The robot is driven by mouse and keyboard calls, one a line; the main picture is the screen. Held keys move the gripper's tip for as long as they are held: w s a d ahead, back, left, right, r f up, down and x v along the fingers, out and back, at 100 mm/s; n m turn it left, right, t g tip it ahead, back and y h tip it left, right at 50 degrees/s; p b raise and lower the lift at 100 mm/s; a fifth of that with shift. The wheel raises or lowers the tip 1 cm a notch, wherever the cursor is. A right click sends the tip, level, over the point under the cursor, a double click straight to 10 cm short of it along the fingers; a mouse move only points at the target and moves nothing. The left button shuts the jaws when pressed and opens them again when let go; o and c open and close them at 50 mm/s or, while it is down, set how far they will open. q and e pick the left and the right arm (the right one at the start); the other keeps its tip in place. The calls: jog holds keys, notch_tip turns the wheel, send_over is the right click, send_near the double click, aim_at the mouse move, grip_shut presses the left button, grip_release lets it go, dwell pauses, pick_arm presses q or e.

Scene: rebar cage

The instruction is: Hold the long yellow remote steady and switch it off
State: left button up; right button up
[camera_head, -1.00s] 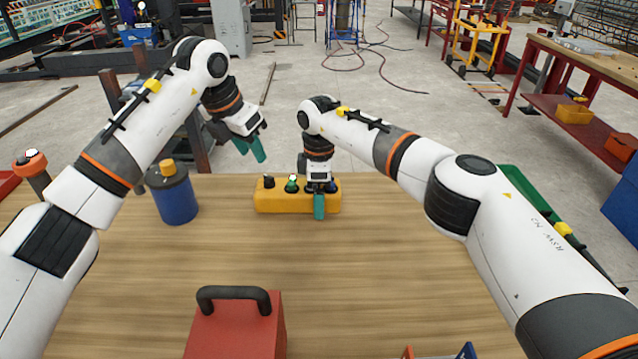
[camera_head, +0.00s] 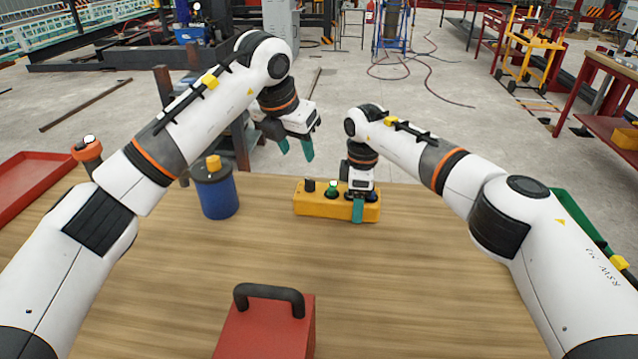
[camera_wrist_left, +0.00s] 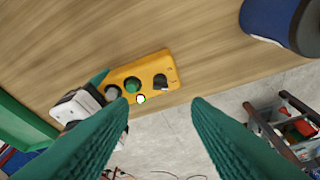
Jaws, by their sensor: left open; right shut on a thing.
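The long yellow remote (camera_head: 312,206) lies on the wooden table near its far edge. A black knob (camera_head: 309,185) and a green button (camera_head: 332,188) show on its top; another control by my right gripper is partly hidden. My right gripper (camera_head: 358,209) is shut on the right part of the remote, with a teal finger against its near side. My left gripper (camera_head: 296,148) is open and empty, above and beyond the remote's left end. In the left wrist view the remote (camera_wrist_left: 154,68) lies beyond the open fingertips, with its black knob (camera_wrist_left: 160,81) and green button (camera_wrist_left: 132,85) visible.
A blue canister (camera_head: 218,195) with a yellow cap stands left of the remote. A red box with a black handle (camera_head: 268,325) stands at the table's front. A red tray (camera_head: 35,180) is at far left. The table between remote and red box is clear.

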aim_at(309, 182)
pick_arm(q)
jog(key=shift+n, duration=0.7)
jog(key=x, duration=1.1)
jog(key=c, duration=0.9)
jog(key=shift+c, duration=0.2)
